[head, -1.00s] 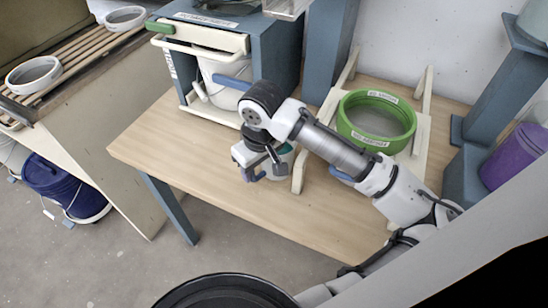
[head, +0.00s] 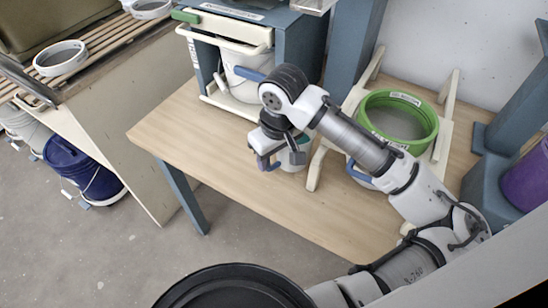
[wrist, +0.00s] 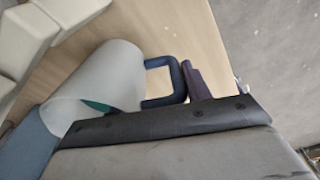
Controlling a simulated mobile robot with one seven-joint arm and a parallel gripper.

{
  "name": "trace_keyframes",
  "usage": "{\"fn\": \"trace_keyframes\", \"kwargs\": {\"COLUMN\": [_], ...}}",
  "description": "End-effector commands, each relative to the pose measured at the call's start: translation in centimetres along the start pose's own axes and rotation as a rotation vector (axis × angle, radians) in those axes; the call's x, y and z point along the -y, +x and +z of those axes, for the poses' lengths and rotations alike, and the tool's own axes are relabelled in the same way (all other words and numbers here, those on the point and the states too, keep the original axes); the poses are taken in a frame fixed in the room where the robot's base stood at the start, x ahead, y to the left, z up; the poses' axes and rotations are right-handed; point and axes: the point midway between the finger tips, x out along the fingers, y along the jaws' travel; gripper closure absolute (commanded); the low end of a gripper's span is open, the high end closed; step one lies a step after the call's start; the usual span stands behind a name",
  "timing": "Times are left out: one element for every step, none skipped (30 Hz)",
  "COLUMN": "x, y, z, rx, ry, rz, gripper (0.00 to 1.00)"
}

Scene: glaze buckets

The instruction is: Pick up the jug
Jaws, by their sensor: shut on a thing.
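The jug (head: 297,158) is a small pale cup with a teal inside, low over or on the wooden table (head: 225,165), partly hidden behind my gripper (head: 266,161). In the wrist view the jug (wrist: 100,78) shows its pale wall, a little teal at its mouth and a dark blue loop handle (wrist: 158,62). My gripper (wrist: 185,88) is at the outer side of that handle and shut on it. A dark finger shows beside the handle; the other is hard to make out. I cannot tell whether the jug's base touches the table.
A green-rimmed sieve (head: 428,128) rests on a cream wooden stand (head: 316,165) right of the jug. A blue cabinet holding a white bucket (head: 243,82) stands behind. A purple bucket (head: 527,180) is at the right. The table's front left part is clear.

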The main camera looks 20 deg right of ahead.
Motion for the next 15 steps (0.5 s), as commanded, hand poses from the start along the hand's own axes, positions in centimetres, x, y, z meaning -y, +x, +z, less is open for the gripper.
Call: {"fn": "trace_keyframes", "kwargs": {"x": [-0.1, -0.1, -0.1, -0.1, -0.1, -0.1, -0.1, -0.1, -0.1, -0.1, -0.1, -0.1, -0.1, -0.1, -0.1], "y": [-0.6, -0.9, -1.4, -1.7, -2.1, -2.6, -3.0, -3.4, -3.9, -4.3, -4.8, -5.3, -5.7, -6.1, -6.7], "z": [-0.1, -0.2, -0.2, -0.3, -0.3, -0.4, -0.4, -0.5, -0.5, -0.6, -0.6, -0.7, -0.8, -0.8, -0.9], "rx": [-0.004, -0.004, -0.003, -0.003, -0.003, -0.004, -0.003, -0.003, -0.004, -0.004, -0.004, -0.003, -0.004, -0.003, -0.003], "ry": [-0.001, -0.001, -0.001, 0.0, 0.0, -0.001, -0.001, -0.001, -0.001, -0.001, 0.0, 0.0, 0.0, -0.001, -0.001], "rz": [0.003, 0.003, 0.003, 0.004, 0.004, 0.004, 0.003, 0.004, 0.004, 0.004, 0.005, 0.006, 0.005, 0.004, 0.005], "gripper": [1.0, 1.0, 1.0, 1.0, 1.0, 1.0, 1.0, 1.0, 1.0, 1.0, 1.0, 1.0, 1.0, 1.0, 1.0]}}
